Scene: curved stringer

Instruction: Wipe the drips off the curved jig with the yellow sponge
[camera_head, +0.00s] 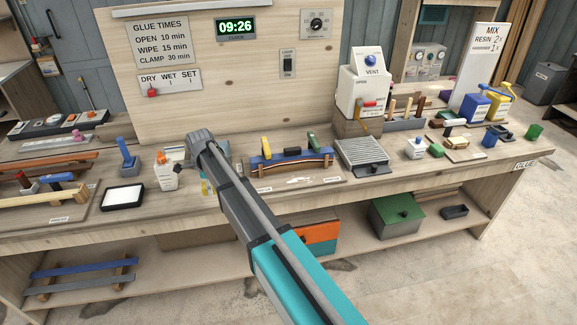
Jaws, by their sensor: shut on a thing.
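The curved jig (292,163) is a wooden arched piece with blue parts on the bench, right of my arm. My gripper (207,174) is left of the jig, low over the bench and mostly hidden behind my own arm. It is shut on a small yellow thing (205,187), seemingly the yellow sponge, of which only a sliver shows. Whether it touches the bench cannot be told.
A white bottle with an orange top (165,169) stands close left of my gripper. A black-rimmed white tray (123,197) and a blue upright tool (127,158) are further left. A ridged grey rack (362,157) and the white vent box (367,84) stand right of the jig.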

